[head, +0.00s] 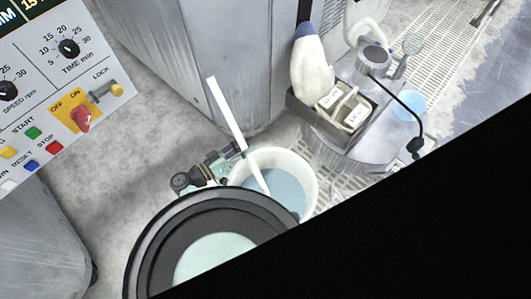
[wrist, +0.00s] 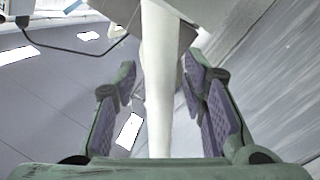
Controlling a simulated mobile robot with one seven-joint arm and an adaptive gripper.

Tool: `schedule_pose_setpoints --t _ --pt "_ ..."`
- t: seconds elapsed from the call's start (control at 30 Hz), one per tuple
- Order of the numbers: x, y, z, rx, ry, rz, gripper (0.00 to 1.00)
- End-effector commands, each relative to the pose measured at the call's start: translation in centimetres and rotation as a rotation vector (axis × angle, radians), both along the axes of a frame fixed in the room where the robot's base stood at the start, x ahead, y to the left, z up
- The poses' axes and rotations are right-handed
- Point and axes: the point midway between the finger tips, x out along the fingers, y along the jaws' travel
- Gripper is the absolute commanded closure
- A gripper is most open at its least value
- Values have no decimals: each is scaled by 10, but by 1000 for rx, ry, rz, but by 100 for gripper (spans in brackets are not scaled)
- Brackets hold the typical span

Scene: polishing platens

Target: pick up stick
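The stick (head: 226,110) is long, thin and white. In the head view it stands tilted in a white bucket (head: 312,187) holding pale blue liquid, with its lower end in the bucket and its upper end leaning left. My gripper (head: 238,151) is beside the stick's middle, just above the bucket's rim. In the wrist view the stick (wrist: 160,75) runs up between the two purple-padded fingers of my gripper (wrist: 162,88). Gaps show on both sides of the stick, so the fingers look open around it.
A grey cabinet (head: 190,60) stands behind the stick. A control panel (head: 60,75) is at the upper left. A round stand (head: 375,145) with a white bottle (head: 312,68) and a small box (head: 340,115) is to the right. A dark round part covers the bucket's lower left.

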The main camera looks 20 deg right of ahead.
Motion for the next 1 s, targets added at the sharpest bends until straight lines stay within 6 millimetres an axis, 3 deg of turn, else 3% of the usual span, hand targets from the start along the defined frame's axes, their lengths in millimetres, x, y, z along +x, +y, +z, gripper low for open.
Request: schedule_pose_setpoints --t 0.53,1.0 --pt "0 0 0 0 0 0 100" --pt "0 0 2 -1 0 1 100"
